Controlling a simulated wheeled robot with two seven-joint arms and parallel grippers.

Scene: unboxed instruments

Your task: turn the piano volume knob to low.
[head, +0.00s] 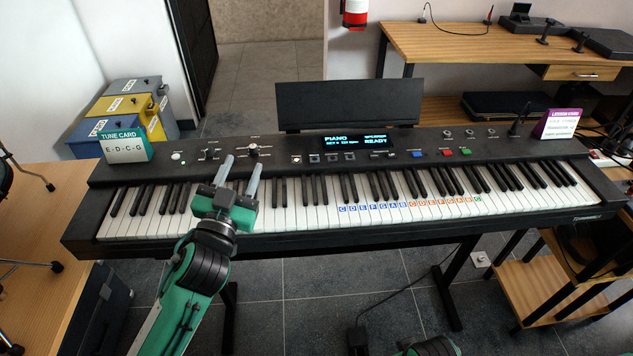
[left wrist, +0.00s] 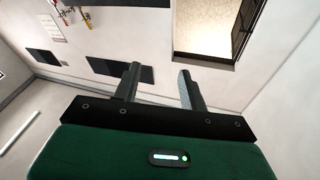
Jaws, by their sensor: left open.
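The black piano (head: 345,240) stands on a stand in the middle of the head view. Two small knobs sit on its left panel: a left knob (head: 210,153) and a right knob (head: 253,150). Their labels are too small to read, so I cannot tell which is volume. My left gripper (head: 242,163) is open and empty over the left keys, its fingertips pointing up the picture, just below the right knob. Contact cannot be judged. In the left wrist view the open fingers (left wrist: 157,76) face walls and a doorway; no knob shows there. My right gripper is out of view.
A green tune card (head: 125,146) stands at the piano's left end, and a pink-topped card (head: 557,124) at its right end. The lit display (head: 356,140) and a music rest (head: 350,105) are right of the knobs. A wooden table (head: 40,270) is at left.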

